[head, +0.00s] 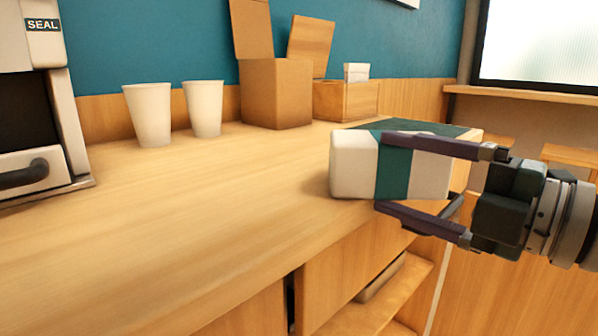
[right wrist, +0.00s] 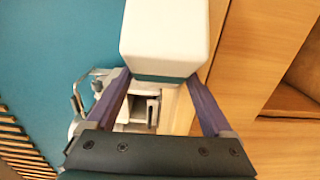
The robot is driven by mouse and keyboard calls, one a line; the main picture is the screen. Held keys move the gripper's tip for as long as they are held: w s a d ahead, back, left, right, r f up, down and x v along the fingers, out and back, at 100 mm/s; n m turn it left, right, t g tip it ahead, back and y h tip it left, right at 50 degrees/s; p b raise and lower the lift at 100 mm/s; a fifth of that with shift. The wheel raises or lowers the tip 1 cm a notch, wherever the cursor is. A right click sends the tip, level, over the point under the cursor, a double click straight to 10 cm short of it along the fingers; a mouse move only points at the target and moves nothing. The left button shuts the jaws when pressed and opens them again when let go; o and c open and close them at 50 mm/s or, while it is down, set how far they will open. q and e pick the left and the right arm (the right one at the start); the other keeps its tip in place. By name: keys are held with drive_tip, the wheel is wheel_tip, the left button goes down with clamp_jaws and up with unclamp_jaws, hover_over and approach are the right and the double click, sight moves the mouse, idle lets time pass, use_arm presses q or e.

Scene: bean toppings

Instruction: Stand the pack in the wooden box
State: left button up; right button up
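The pack (head: 353,165) is a white block with a teal band, lying on its side at the front edge of the counter in the head view. My right gripper (head: 380,172) comes in from the right with one finger along each side of the pack, shut on it around the band. In the right wrist view the pack (right wrist: 166,30) sits between the fingertips, its white end outward. I cannot tell if it touches the counter. The wooden box (head: 345,100) stands at the back by the wall, with a white pack showing above its rim. My left gripper is out of view.
An open cardboard box (head: 275,95) stands left of the wooden box. Two white cups (head: 150,115) (head: 204,108) stand further left. A sealing machine (head: 35,110) is at the far left. A dark green mat (head: 440,127) lies behind the pack. The middle counter (head: 210,190) is clear.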

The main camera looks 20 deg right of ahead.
drive_tip(key=shift+o, duration=0.8)
drive_tip(key=shift+r, duration=0.1)
